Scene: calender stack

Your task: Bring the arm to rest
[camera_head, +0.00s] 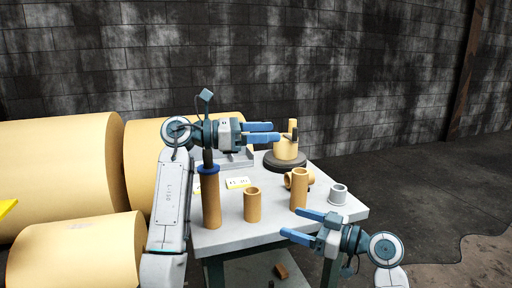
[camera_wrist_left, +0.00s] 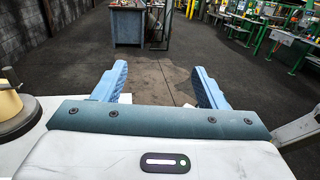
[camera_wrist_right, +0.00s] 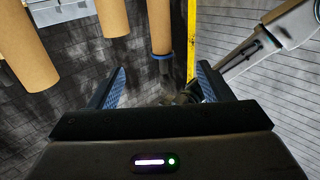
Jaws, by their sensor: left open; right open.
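My left gripper (camera_head: 280,132) is open and empty above the back of the table, left of a tan cylinder (camera_head: 287,148) on a dark round base (camera_head: 285,162). Its spread blue fingers also show in the left wrist view (camera_wrist_left: 162,88) with nothing between them. My right gripper (camera_head: 291,224) is open and empty at the table's front right edge, below the standing tan tube (camera_head: 299,189). In the right wrist view its fingers (camera_wrist_right: 160,85) are apart with nothing gripped between them.
Floor at right is open.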

